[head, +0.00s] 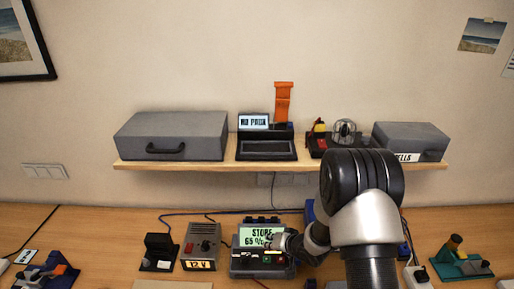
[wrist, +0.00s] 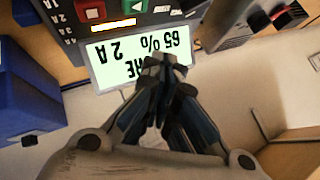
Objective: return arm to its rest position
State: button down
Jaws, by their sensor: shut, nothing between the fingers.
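My arm reaches in from the lower right of the head view. My gripper (wrist: 165,65) is shut with its fingertips together and nothing between them in the wrist view. In the head view my gripper (head: 272,241) is small and lies over the charger (head: 262,262). The charger has a lit screen reading "STORE 65 %". In the wrist view the screen (wrist: 145,50) appears upside down, and my fingertips overlap its lower edge. Whether they touch it I cannot tell. My arm hides part of the bench right of the charger.
A wooden shelf (head: 225,166) above the bench holds a large grey case (head: 172,135), a "NO PACK" device (head: 265,138) and a smaller grey box (head: 410,141). A 12 V supply (head: 201,247) stands left of the charger. A green-and-orange device (head: 460,262) stands at the right.

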jog(key=d+r+h+b, duration=0.3)
jog(key=d+r, duration=0.3)
jog(key=r, duration=0.2)
jog(key=s+d+r+h+b, duration=0.3)
jog(key=s+d+r+b, duration=0.1)
jog(key=s+r, duration=0.5)
jog(key=s+a+n+g+b, duration=0.2)
jog(key=s+b, duration=0.4)
jog(key=s, duration=1.9)
jog(key=shift+s+a+r+g+y, duration=0.15)
jog(key=shift+s+r+g+y, duration=0.05)
jog(key=shift+r+g+y, duration=0.25)
